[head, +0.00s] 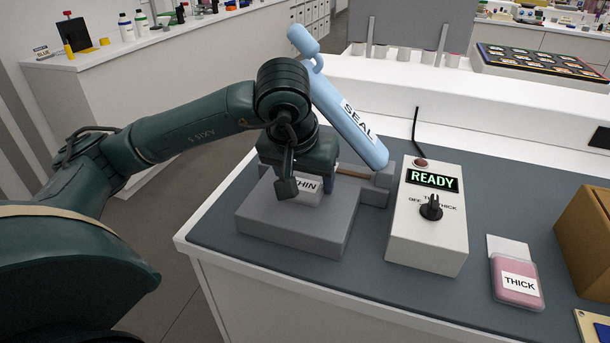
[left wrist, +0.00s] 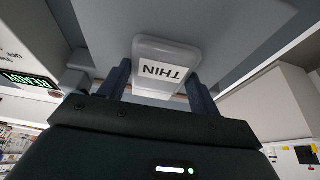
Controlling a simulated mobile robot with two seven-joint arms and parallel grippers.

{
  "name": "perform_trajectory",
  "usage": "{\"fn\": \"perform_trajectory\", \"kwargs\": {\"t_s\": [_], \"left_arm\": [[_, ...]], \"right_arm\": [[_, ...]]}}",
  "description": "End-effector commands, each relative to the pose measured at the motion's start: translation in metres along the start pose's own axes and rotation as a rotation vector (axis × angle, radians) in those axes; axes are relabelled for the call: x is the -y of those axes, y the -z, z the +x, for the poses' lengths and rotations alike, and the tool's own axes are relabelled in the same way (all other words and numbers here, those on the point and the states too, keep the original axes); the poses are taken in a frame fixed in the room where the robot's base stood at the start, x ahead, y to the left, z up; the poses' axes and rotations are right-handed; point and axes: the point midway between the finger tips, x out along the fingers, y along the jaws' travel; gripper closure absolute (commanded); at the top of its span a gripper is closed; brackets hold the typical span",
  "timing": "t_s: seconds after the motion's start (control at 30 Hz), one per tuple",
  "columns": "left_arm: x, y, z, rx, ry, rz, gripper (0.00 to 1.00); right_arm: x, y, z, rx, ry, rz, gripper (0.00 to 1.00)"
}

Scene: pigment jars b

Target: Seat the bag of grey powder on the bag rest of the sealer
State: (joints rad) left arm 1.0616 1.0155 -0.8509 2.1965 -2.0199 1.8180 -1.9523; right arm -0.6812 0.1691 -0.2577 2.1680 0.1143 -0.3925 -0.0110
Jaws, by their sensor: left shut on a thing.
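The bag of grey powder (head: 311,196), labelled THIN, is at the grey bag rest (head: 292,229) of the sealer. It also shows in the left wrist view (left wrist: 166,52), upside down, between the two fingers. My left gripper (head: 301,187) points down and is shut on the bag. The bag looks at or just above the top of the rest; I cannot tell whether it touches. The sealer's blue arm (head: 345,115), marked SEAL, is raised and leans behind my gripper. My gripper hides part of the bag. My right gripper is not in view.
A control box (head: 428,236) with a black knob and a READY display stands right of the rest. A pink bag (head: 516,283) marked THICK lies farther right, near a brown box (head: 588,235). The mat's left front edge is close to the rest.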

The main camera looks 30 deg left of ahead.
Motion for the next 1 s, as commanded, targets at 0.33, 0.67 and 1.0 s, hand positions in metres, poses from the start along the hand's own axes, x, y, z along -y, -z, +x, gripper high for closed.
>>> {"fn": "perform_trajectory", "kwargs": {"t_s": [0.33, 0.67, 1.0], "left_arm": [[0.0, 0.0, 0.001, 0.0, 0.0, 0.0, 0.15], [0.0, 0.0, -0.001, 0.0, 0.0, 0.0, 0.12], [0.0, 0.01, -0.024, -0.001, 0.0, 0.0, 0.12]], "right_arm": [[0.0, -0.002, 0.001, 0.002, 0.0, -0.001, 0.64], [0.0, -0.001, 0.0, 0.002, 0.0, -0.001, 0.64], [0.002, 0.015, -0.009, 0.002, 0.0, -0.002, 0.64]]}}
